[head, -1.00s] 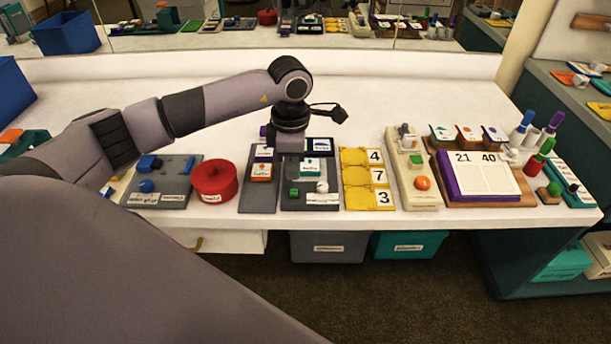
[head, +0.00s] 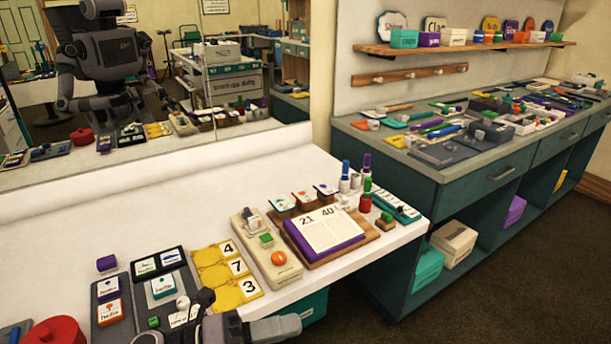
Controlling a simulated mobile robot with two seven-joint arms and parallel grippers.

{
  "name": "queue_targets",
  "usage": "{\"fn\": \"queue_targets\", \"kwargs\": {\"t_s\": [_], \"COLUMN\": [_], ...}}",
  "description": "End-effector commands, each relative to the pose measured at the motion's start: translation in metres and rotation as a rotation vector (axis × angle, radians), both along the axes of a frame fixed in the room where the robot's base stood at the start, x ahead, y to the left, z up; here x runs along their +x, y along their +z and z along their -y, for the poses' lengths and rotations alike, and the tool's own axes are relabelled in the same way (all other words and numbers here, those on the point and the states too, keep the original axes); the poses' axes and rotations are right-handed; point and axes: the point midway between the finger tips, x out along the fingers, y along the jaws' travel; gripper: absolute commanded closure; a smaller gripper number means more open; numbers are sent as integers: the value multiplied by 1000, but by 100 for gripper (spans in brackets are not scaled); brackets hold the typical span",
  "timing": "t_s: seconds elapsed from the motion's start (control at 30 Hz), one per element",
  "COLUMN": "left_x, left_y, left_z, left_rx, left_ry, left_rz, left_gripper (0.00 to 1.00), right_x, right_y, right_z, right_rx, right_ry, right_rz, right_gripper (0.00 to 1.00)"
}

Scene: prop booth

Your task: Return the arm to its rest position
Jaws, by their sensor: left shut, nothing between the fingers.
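My left arm shows only in part, at the bottom edge of the head view. Its left gripper (head: 203,299) is dark and low in the picture, close to the near side of the grey board with word cards. It is shut with nothing held. The picture cuts off most of the arm. My right gripper is not in view.
The white table (head: 285,165) bears a grey card board (head: 180,262), yellow number tiles (head: 212,272), a beige block (head: 262,252), a calendar pad (head: 325,232) and a red pot (head: 55,330). A teal counter (head: 425,185) stands right. A mirror spans the back left.

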Motion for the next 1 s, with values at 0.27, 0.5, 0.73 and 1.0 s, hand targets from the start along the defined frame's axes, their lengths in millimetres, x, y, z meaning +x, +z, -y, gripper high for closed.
{"fn": "queue_targets", "kwargs": {"t_s": [0.27, 0.5, 0.73, 1.0], "left_x": [19, -19, -88, -109], "left_y": [-31, -129, -199, -214], "left_z": [-58, -130, -163, -168], "left_rx": [-497, -805, -957, -991], "left_ry": [498, 931, 1202, 1265], "left_rz": [-632, -1231, -1635, -1737], "left_gripper": [100, 100, 100, 100], "right_x": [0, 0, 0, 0], "right_y": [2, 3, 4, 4], "right_z": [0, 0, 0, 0], "right_rx": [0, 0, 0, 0], "right_ry": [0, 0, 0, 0], "right_rz": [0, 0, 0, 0], "right_gripper": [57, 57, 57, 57]}}
